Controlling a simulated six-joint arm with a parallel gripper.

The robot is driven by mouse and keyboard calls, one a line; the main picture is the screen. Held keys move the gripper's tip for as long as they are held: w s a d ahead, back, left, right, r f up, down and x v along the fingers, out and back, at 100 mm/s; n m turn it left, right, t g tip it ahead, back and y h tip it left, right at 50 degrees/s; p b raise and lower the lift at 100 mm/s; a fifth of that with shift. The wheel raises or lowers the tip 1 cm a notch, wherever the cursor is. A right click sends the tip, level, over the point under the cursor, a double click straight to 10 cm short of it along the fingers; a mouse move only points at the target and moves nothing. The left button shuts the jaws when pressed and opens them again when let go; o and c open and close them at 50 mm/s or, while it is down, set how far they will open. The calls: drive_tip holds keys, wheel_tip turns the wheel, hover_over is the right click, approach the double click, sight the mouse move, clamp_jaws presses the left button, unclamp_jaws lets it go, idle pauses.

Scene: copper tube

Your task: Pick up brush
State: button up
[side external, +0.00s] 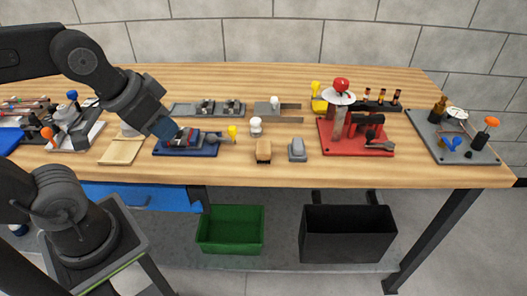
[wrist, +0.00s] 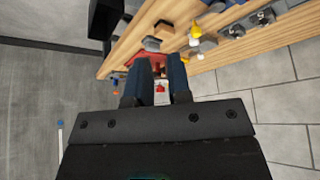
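No brush can be told for certain. A small tan block (side external: 263,150) that may be a brush lies near the table's front edge, left of a grey block (side external: 297,150). Both also show small in the wrist view, the tan block (wrist: 164,28) above the grey block (wrist: 152,44). My gripper (side external: 168,130) is over the blue board at the left, well left of both blocks. In the wrist view my gripper (wrist: 161,72) has two dark fingers apart, with nothing held between them.
A blue board (side external: 187,143) with parts is beneath my gripper. A red board (side external: 355,148) with a tall fixture stands right. Green (side external: 230,232) and black (side external: 348,236) bins sit below.

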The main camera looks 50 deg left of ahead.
drive_tip(key=o, duration=1)
drive_tip(key=n+g, duration=0.6)
drive_tip(key=n, duration=0.3)
hover_over(264, 146)
wheel_tip(264, 146, down, 6)
drive_tip(key=f, duration=0.5)
drive_tip(key=s+f, duration=0.1)
drive_tip(key=f, duration=0.2)
drive_tip(key=shift+d, duration=0.1)
drive_tip(key=shift+w+f, duration=0.2)
drive_tip(key=shift+f, duration=1.1)
drive_tip(key=shift+w+f, duration=0.2)
drive_tip(key=shift+f, duration=1.1)
